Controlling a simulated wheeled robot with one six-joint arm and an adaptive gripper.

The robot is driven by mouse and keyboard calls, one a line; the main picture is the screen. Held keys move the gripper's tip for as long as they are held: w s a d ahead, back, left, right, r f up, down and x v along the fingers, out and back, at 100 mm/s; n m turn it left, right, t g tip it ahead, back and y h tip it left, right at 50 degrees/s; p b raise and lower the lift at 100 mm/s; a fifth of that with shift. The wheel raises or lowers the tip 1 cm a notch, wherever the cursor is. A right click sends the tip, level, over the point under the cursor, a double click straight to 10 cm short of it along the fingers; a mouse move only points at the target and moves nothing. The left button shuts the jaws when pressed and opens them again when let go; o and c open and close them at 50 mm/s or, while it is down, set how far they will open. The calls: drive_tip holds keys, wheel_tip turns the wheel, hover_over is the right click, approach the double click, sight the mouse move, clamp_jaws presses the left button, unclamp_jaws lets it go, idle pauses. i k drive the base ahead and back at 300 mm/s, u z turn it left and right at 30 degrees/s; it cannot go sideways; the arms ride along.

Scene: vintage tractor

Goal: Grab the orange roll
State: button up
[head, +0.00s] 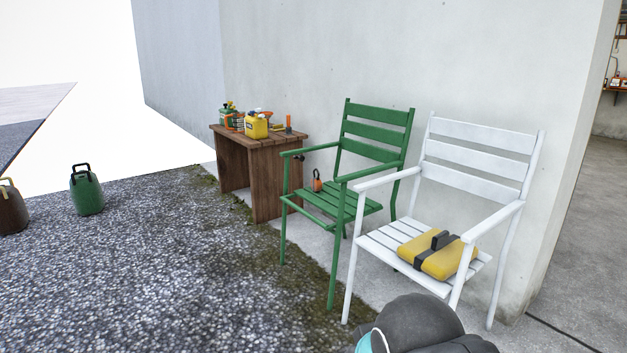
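No orange thing in the head view shows clearly as a roll. Small orange items (231,121) stand among the containers on the wooden table (270,180), too small to identify. A thin orange and dark item (288,124) stands upright near the table's right end. Another small orange object (317,181) with a dark top is on the seat of the green chair (375,150). My gripper is not in view; only a dark rounded part of my arm shows at the bottom edge.
A yellow jug (256,126) stands on the table. A white chair (480,155) holds a yellow case (437,262) at front right. A green can (86,190) and a brown can (11,209) stand on the left. The gravel (180,270) between is clear.

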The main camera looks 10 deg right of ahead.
sight(315, 183)
drive_tip(key=u, duration=0.6)
drive_tip(key=i, duration=5.9)
drive_tip(key=z, duration=4.6)
